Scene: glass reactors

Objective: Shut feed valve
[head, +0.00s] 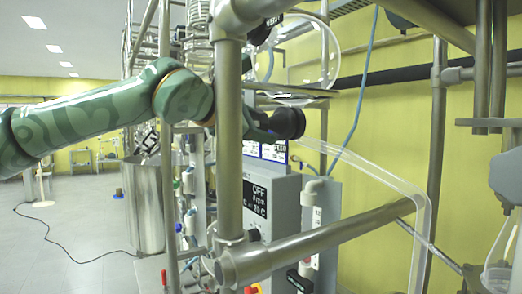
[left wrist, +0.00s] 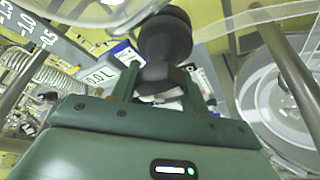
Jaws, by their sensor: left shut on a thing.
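The feed valve's black round knob (head: 288,122) shows in the head view above a label ending in "FEED" (head: 274,152). My left gripper (head: 262,124) reaches it from the left, behind a steel post. In the left wrist view, the dark knob (left wrist: 165,38) stands just beyond my left gripper (left wrist: 162,88), whose two green fingers are shut on its narrower dark base. The valve body behind the fingers is mostly hidden. I cannot tell the valve's turn position. My right gripper is in neither view.
A thick steel post (head: 229,130) stands in front of my left wrist, joined to a slanting rail (head: 320,240). A clear tube (head: 370,172) runs right from near the knob. A glass vessel (head: 325,55) hangs above. A grey control box (head: 272,205) reads "OFF" below.

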